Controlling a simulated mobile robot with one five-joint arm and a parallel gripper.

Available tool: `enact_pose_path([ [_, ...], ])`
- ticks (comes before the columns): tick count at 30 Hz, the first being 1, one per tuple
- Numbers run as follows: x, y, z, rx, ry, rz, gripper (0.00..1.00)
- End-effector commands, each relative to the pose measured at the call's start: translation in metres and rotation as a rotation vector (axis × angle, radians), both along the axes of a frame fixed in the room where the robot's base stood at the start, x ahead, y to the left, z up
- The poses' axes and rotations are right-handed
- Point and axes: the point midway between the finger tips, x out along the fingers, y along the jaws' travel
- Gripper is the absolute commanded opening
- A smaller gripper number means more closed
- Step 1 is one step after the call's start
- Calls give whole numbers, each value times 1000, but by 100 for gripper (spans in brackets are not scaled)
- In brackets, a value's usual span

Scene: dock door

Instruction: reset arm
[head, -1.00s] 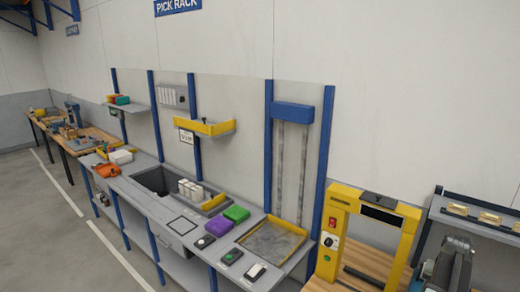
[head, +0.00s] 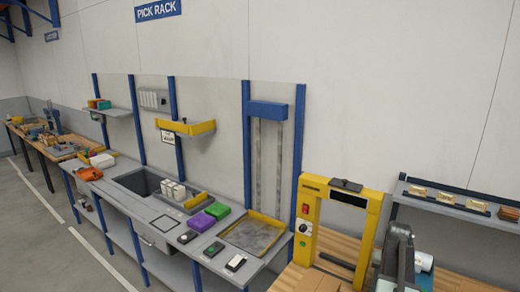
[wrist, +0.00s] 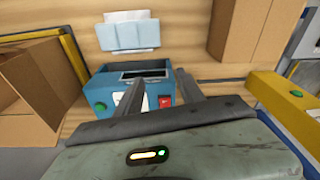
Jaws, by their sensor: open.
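My gripper (wrist: 157,88) shows in the wrist view with its two grey fingers apart and nothing between them. The fingers point toward a blue box (wrist: 98,92) with a dark slot on top, a green button on its left and a red switch on its right. The fingers overlap the box in the picture; I cannot tell whether they touch it. The gripper's fingers cannot be made out in the head view.
Cardboard boxes (wrist: 243,32) stand around the blue box, and a light blue paper holder (wrist: 125,36) is behind it. A yellow beam (wrist: 290,105) is at right. The head view shows a yellow frame (head: 373,235), a grey workbench (head: 150,218) and open floor (head: 50,250) at left.

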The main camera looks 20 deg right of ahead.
Motion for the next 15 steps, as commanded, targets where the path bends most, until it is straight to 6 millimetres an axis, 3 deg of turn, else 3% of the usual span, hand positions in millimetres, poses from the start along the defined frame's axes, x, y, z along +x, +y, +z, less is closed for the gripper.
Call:
enact_pose_path([
  [5, 52, 64, -26, -1, 0, 122, 45],
  [8, 84, 118, -43, 1, 3, 217, 45],
  [12, 124, 229, -74, 6, 12, 392, 45],
  [15, 136, 310, -95, 12, 23, 517, 45],
])
